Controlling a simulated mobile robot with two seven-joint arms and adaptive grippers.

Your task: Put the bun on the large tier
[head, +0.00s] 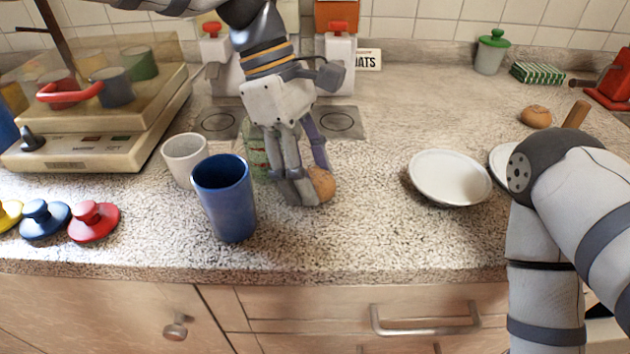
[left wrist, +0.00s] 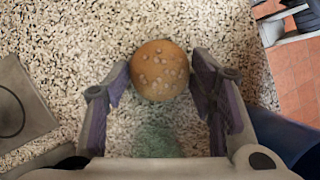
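A round brown bun (head: 322,184) sits on the speckled counter right of the blue cup; in the left wrist view (left wrist: 160,70) its seeded top shows. My left gripper (head: 309,183) points down at it, one finger on each side. Its fingertips lie at or very near the bun's edges; I cannot tell whether they press on it. A white dish (head: 450,177) stands to the right, with a second white dish (head: 503,160) partly hidden behind my right arm. I cannot tell which is the large tier. My right gripper is out of view.
The blue cup (head: 225,200) and white cup (head: 184,157) stand close left of my left gripper. Another bun (head: 536,117) lies at the back right near a wooden handle (head: 575,115). The counter between the gripper and the dish is clear.

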